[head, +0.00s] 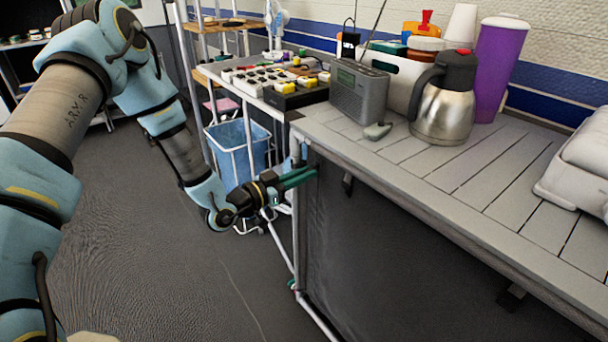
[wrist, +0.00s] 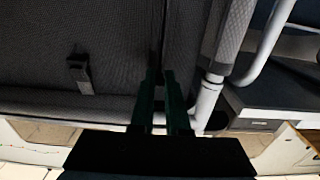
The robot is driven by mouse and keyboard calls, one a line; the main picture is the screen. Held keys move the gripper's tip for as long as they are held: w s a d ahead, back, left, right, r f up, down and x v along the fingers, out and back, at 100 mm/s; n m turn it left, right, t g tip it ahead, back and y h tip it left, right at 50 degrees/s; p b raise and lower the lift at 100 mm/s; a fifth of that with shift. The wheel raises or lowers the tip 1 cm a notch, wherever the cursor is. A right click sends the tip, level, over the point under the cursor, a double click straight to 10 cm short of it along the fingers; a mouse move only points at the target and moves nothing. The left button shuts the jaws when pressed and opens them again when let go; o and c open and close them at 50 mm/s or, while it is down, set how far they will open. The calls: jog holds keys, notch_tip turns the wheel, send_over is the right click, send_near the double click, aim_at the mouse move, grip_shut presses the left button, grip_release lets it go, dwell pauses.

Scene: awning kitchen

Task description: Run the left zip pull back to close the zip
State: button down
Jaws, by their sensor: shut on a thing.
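My gripper (head: 312,174) is at the top left corner of the dark fabric panel (head: 400,240) that hangs under the counter. Its green fingers lie close together at the panel's left edge, beside a white pole. In the wrist view the fingertips (wrist: 160,76) meet over a dark vertical seam in the fabric (wrist: 110,35). The gripper is shut on the left zip pull, which the fingers hide. I cannot make out the zip's teeth or how far it is closed.
A small black strap (head: 348,183) hangs right of my gripper; it also shows in the wrist view (wrist: 79,74). The slatted counter (head: 450,175) above holds a radio (head: 358,92) and a steel jug (head: 446,105). A blue bin (head: 236,148) stands behind; floor at left is open.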

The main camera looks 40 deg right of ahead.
dwell(0.7)
notch_tip(320, 180, down, 57)
jog(key=b, duration=3.6)
jog(key=shift+f, duration=0.15)
jog(key=c, duration=0.9)
grip_release()
jog(key=a+p, duration=0.3)
jog(key=a, duration=0.7)
jog(key=shift+w+a, duration=0.3)
jog(key=shift+a, duration=0.1)
